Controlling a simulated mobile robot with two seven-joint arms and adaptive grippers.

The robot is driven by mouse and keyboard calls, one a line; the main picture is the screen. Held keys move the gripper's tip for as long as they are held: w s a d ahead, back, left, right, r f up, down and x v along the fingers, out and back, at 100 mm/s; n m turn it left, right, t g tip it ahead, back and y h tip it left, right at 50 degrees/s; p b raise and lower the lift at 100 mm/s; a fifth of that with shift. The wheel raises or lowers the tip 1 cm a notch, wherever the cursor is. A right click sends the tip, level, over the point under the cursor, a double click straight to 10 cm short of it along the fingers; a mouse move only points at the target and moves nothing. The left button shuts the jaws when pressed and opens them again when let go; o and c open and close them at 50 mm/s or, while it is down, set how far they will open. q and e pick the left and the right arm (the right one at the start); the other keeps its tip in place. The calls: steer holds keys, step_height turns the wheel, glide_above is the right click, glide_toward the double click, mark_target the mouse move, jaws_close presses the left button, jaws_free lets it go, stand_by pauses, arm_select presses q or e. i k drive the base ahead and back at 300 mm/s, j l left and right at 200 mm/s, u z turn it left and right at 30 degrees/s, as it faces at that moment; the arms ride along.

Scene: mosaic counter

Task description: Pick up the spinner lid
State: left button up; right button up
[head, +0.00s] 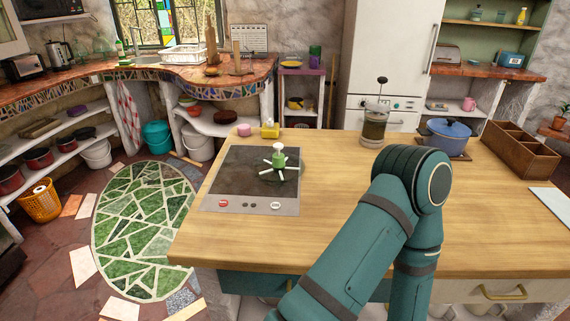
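The spinner lid (276,167) lies on the dark cooktop (235,185) set on the wooden counter. It looks like a round see-through green disc with white spokes and an upright knob, green below and white on top. It stands on the right part of the cooktop, and nothing covers it. One of my teal arms bends over the front of the counter, right of the lid, with its elbow raised and its lower part running down out of the picture. Neither gripper shows, and nothing touches the lid.
A pink sponge-like item (243,130) and a yellow item (270,129) stand behind the cooktop. A French press (374,126), a blue pot (447,135) and a wooden divided box (520,152) stand to the right.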

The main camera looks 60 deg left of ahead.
mark_target(270, 166)
steer(key=u, duration=2.15)
